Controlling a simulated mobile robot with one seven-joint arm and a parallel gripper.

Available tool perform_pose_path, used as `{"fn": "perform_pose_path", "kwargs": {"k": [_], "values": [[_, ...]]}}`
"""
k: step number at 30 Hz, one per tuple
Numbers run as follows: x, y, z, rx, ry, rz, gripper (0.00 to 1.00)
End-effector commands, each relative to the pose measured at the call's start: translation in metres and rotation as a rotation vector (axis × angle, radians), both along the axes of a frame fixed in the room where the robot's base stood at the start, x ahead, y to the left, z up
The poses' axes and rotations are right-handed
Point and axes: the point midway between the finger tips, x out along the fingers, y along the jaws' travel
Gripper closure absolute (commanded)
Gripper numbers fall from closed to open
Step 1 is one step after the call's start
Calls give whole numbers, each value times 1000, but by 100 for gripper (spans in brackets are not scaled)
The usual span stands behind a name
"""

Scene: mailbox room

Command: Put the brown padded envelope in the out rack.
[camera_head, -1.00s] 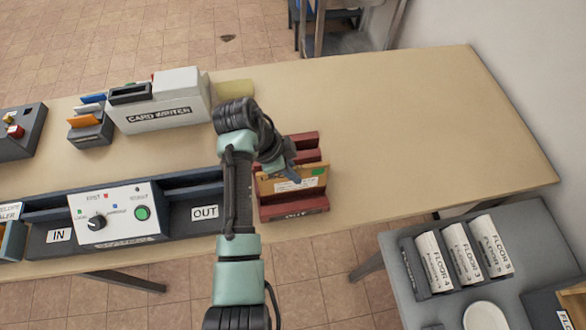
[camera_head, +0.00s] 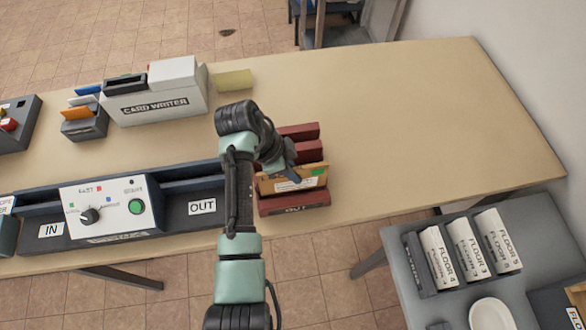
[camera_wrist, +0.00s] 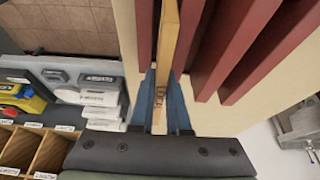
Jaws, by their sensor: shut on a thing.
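The brown padded envelope (camera_head: 293,184) stands on edge, with a white label and a green mark on its face. My gripper (camera_wrist: 161,108) is shut on it, with a blue finger on each side. The envelope lines up with the gap behind the rack's front wall. In the wrist view the envelope (camera_wrist: 166,50) runs between red dividers (camera_wrist: 191,40) on both sides. Its lower edge is hidden, so I cannot tell whether it touches the rack's floor.
A grey console (camera_head: 110,205) with IN and OUT labels stands left of the rack. A white card writer (camera_head: 165,95) and a small card holder (camera_head: 85,125) stand behind. The table (camera_head: 430,120) is clear to the right.

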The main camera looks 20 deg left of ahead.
Motion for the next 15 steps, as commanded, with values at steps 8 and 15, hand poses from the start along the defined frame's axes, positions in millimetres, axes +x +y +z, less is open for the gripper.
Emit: {"fn": "perform_pose_path", "kwargs": {"k": [8,15], "values": [[0,0,-11,0,0,0,100],[0,0,-28,0,0,1,100]]}}
